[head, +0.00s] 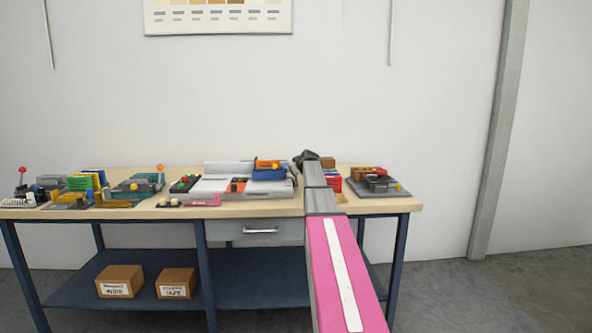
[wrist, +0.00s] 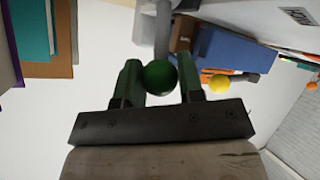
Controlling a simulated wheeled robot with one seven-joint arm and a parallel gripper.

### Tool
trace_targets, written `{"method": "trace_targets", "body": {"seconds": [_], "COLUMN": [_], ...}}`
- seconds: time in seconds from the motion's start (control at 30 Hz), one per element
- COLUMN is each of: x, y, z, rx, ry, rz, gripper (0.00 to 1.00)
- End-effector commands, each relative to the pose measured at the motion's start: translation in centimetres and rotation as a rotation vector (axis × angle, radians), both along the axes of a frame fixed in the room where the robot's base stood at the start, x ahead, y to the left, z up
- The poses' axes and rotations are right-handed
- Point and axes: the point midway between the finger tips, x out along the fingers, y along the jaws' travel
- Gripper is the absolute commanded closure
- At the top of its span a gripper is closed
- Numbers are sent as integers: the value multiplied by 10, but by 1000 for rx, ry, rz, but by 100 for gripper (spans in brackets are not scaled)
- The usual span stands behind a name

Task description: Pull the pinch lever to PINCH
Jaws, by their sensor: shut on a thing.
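The pinch lever shows in the wrist view as a dark green ball knob (wrist: 158,77) in front of a grey rod (wrist: 162,35). My gripper (wrist: 160,82) has its two green fingers on either side of this knob and is shut on it. In the head view my gripper (head: 306,159) is a small dark shape over the right part of the bench, and the knob is hidden there. I cannot read any PINCH mark.
A machine with a white bed (head: 215,184) and an orange and blue head (head: 268,172) stands left of my arm. Its blue block (wrist: 235,52) and a yellow knob (wrist: 219,82) show right of my fingers. Several fixtures crowd the bench (head: 250,208). A grey fixture (head: 378,187) stands right.

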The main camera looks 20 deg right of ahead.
Motion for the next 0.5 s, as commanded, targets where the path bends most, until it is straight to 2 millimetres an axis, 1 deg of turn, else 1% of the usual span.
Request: {"method": "trace_targets", "body": {"seconds": [0.03, 0.13, 0.5], "x": [-5, -8, -11], "y": [1, 2, 3], "z": [-1, -3, -4], "rx": [-7, -19, -38], "ry": [-24, -65, -130], "rz": [-1, -1, 0], "gripper": [100, 100, 100]}}
